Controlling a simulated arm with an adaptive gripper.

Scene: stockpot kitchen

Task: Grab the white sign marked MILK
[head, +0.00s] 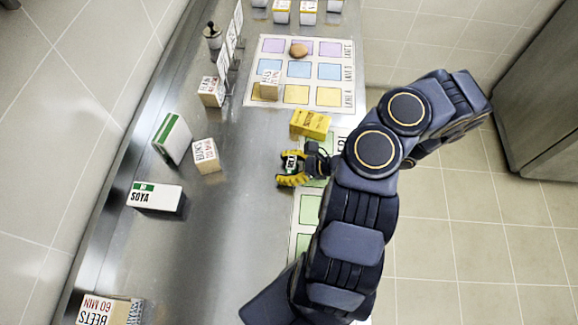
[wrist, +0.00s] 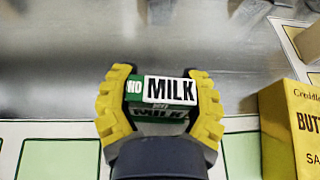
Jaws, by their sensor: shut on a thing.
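The white MILK sign (wrist: 172,90), with a green end, sits between the yellow fingers of my gripper (wrist: 160,100) in the wrist view. The fingers are shut on it from both sides. In the head view my gripper (head: 292,168) is over the metal counter at the left edge of the green-squared mat, and the sign (head: 291,163) shows small between its fingers. I cannot tell whether the sign touches the surface below.
A yellow butter box (head: 310,124) stands close beside my gripper; it also shows at the right of the wrist view (wrist: 290,125). A SOYA box (head: 155,196), a green-and-white box (head: 172,138) and a beans box (head: 206,156) stand to the left. A coloured mat (head: 328,107) lies beyond.

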